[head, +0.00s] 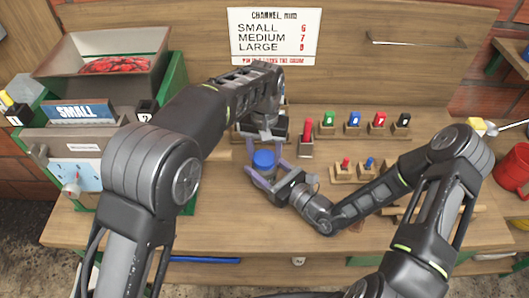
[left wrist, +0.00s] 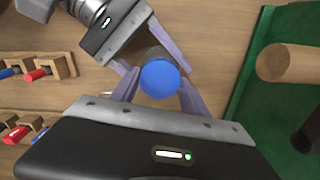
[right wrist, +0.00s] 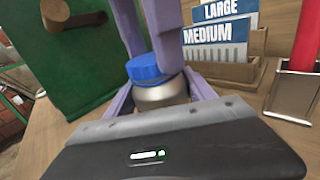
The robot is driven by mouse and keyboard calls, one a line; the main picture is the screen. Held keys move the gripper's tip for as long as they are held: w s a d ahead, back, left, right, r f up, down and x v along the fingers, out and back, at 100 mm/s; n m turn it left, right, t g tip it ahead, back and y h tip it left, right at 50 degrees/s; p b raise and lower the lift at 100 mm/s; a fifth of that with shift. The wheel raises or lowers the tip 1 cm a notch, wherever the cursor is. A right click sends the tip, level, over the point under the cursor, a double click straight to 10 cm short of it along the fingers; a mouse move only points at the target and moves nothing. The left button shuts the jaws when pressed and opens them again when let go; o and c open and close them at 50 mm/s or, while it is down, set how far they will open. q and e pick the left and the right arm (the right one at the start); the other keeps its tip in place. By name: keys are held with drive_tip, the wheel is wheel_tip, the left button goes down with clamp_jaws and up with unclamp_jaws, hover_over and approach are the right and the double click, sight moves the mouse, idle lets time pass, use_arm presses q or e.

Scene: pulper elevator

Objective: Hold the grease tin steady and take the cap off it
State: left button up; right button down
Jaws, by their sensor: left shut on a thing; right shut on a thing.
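The grease tin (right wrist: 162,94) is a small metallic jar with a blue cap (head: 264,159). It stands upright over the bench, and the cap sits on top of it, slightly slanted in the right wrist view (right wrist: 146,68). My right gripper (right wrist: 160,95) is shut around the tin's body from the side. My left gripper (left wrist: 158,88) reaches down from above and is shut on the cap, which faces the left wrist camera (left wrist: 160,79). In the head view the fingers hide much of the tin's body. I cannot tell whether the cap is loose.
A green machine (head: 175,90) with a red-filled hopper stands at left. Behind the tin are size cards (right wrist: 215,45) in a wooden holder and a red-handled tool (head: 306,130). Several coloured pegs in blocks (head: 353,122) stand to the right. The front of the bench (head: 240,235) is mostly clear.

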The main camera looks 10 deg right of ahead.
sight(265, 157)
use_arm(q)
drive_tip(key=n, duration=0.5)
drive_tip(key=shift+n, duration=0.3)
drive_tip(key=n, duration=1)
drive_tip(key=shift+r+n, duration=0.1)
drive_tip(key=shift+n, duration=0.2)
drive_tip(key=n, duration=0.4)
drive_tip(key=shift+r, duration=0.15)
drive_tip(key=shift+r, duration=0.95)
drive_tip(key=shift+r, duration=2)
